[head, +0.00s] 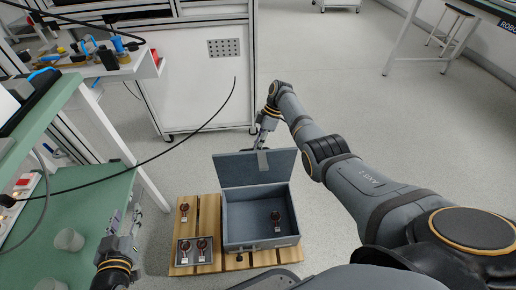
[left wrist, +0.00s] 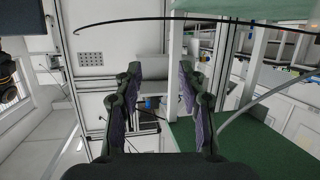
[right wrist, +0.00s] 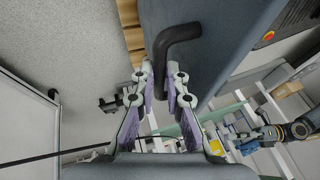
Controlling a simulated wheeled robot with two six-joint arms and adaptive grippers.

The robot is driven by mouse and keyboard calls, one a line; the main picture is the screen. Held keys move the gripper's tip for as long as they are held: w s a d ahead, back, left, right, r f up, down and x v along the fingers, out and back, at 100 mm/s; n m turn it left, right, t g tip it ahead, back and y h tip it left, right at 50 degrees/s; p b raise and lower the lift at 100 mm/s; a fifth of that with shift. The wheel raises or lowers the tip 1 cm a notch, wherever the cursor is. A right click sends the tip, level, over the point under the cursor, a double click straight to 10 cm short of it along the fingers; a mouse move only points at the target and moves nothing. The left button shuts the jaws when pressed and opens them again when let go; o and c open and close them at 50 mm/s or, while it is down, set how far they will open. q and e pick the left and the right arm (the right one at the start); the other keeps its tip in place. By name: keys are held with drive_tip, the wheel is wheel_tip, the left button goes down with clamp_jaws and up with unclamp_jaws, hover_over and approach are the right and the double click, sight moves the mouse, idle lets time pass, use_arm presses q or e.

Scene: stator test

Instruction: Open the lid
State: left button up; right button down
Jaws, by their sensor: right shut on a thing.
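The grey box (head: 262,244) stands on a wooden pallet in the head view. Its lid (head: 238,170) is raised, standing up at the back of the box, and the inside is visible. My right gripper (head: 262,142) is at the lid's top edge, mostly behind it. In the right wrist view my right gripper (right wrist: 161,75) is shut on the lid's black bent handle (right wrist: 178,34). My left gripper (head: 134,216) is beside the green bench, left of the box and apart from it. In the left wrist view my left gripper (left wrist: 158,75) is open and empty.
A small dark round part (head: 276,216) lies in the box. The wooden pallet (head: 208,214) also holds a tray (head: 193,240) with similar parts and a loose one (head: 184,208). The green bench (head: 85,210) with cups stands left. The floor beyond the box is clear.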

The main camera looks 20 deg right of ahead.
use_arm(q)
wheel_tip(320, 180, up, 6)
drive_tip(key=w+t, duration=0.2)
drive_tip(key=shift+f+t, duration=0.15)
drive_tip(key=shift+t, duration=0.25)
use_arm(e)
drive_tip(key=shift+f, duration=0.45)
use_arm(q)
drive_tip(key=shift+a, duration=0.1)
use_arm(e)
drive_tip(key=c, duration=1.4)
unclamp_jaws()
drive_tip(key=shift+w+d+f, duration=0.1)
drive_tip(key=shift+o, duration=0.2)
drive_tip(key=shift+r, duration=0.2)
use_arm(q)
drive_tip(key=shift+f, duration=0.1)
use_arm(e)
drive_tip(key=v, duration=1.2)
